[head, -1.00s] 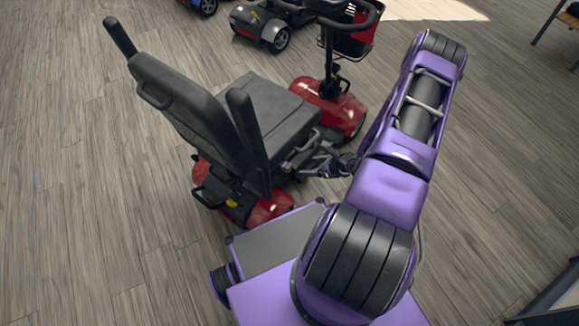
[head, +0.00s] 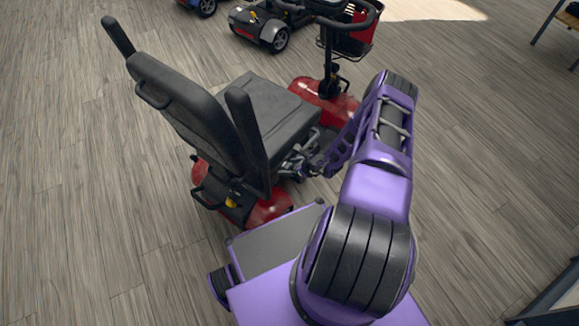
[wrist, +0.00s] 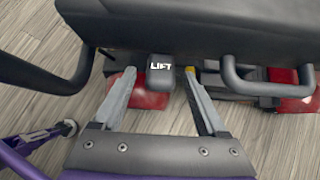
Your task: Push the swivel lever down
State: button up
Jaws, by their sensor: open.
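The red scooter's black seat (head: 262,115) shows in the head view, and its edge (wrist: 215,28) fills the top of the wrist view. Below that edge is a black block lettered "LIFT" (wrist: 160,76). A bent black bar (wrist: 262,88) sticks out to its right. I cannot tell which part is the swivel lever; no lettering for it shows. My gripper (wrist: 160,88) is open, one finger on each side of the LIFT block in the picture; contact is unclear. In the head view my gripper (head: 293,165) is at the seat's near side, partly hidden by my arm.
The seat's armrest (head: 246,138) and backrest (head: 178,98) stand left of my gripper. Red bodywork (head: 268,208) lies below. Other scooters (head: 262,28) stand at the back. The wooden floor at right (head: 490,170) is clear.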

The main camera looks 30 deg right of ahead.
grip_shut()
dwell(1.3)
